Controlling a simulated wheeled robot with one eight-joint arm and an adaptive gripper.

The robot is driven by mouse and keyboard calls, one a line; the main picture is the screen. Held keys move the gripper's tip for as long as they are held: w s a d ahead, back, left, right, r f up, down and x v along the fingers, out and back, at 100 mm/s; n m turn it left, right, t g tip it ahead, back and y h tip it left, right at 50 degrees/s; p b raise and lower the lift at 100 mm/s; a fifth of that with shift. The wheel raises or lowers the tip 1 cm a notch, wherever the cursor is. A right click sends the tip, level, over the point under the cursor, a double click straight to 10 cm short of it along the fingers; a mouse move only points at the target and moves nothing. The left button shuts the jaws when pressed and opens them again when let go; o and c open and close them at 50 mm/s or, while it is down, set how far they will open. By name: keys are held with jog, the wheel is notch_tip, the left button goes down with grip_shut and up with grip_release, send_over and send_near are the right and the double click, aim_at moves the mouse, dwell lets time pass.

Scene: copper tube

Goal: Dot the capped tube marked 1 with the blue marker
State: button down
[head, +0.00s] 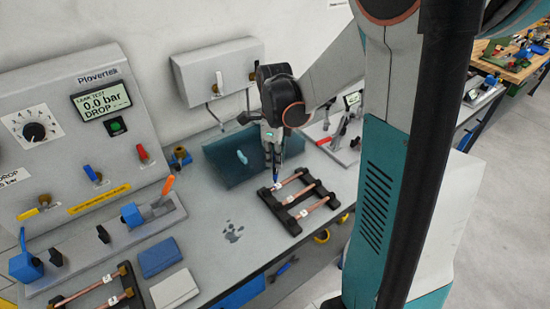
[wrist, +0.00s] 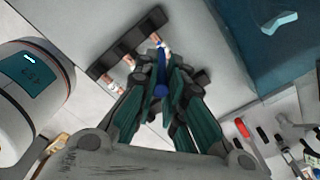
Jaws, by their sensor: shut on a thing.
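My gripper (head: 273,166) is shut on the blue marker (head: 276,178), which points down over the far-left part of a black rack (head: 286,222). The marker also shows between my fingers in the wrist view (wrist: 161,84). Several copper tubes (head: 302,190) lie across the rack, with small white labels at their left ends. The labels are too small to read, so I cannot tell which tube is marked 1. The marker's tip is close to the farthest tube's label (head: 277,187); I cannot tell whether it touches. In the wrist view my fingers partly hide the rack (wrist: 127,42).
A dark teal tray (head: 222,172) with a light blue item lies behind my gripper. The leak test panel (head: 75,140), a clamp fixture (head: 145,212), blue and white cloths (head: 160,257) and another rack (head: 125,280) stand to the left.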

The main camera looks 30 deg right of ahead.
jog(key=shift+r+p, duration=1.45)
jog(key=shift+r, duration=0.85)
